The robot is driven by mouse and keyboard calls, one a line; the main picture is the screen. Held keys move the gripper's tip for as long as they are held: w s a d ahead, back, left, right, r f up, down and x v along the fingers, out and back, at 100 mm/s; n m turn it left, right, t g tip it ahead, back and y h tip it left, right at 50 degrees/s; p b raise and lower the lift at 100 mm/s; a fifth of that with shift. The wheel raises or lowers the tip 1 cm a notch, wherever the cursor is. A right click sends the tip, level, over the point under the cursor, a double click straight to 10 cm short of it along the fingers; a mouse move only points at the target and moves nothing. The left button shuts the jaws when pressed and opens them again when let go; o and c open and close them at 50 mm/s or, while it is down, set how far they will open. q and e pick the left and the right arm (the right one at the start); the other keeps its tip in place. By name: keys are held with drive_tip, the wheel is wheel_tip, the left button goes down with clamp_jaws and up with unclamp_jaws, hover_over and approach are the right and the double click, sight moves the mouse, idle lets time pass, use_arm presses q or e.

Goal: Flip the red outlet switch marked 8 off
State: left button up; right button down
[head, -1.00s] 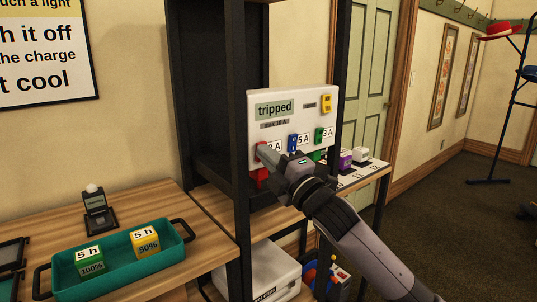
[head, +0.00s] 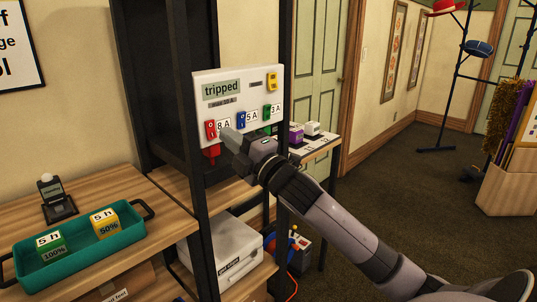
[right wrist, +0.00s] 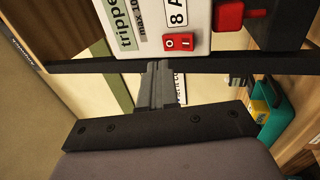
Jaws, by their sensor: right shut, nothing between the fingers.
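The red outlet switch (head: 210,129) sits at the lower left of the white panel (head: 237,101), beside the label "8 A" (head: 223,126). My right gripper (head: 229,137) is shut and empty, just right of the switch in the head view. Its fingers (right wrist: 160,84) look apart from the switch in the wrist view. My left gripper is out of view.
Blue (head: 240,120) and green (head: 267,112) switches sit farther right on the panel, a yellow one (head: 272,82) above. Dark shelf posts (head: 190,140) stand close to the panel. A teal tray (head: 85,250) with two cubes lies on the left counter.

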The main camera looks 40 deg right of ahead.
use_arm(q)
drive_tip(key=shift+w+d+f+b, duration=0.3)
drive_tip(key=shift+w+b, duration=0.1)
drive_tip(key=shift+b, duration=0.15)
use_arm(e)
drive_tip(key=s, duration=0.8)
drive_tip(key=shift+s+d+f, duration=0.25)
drive_tip(key=shift+s+d, duration=0.15)
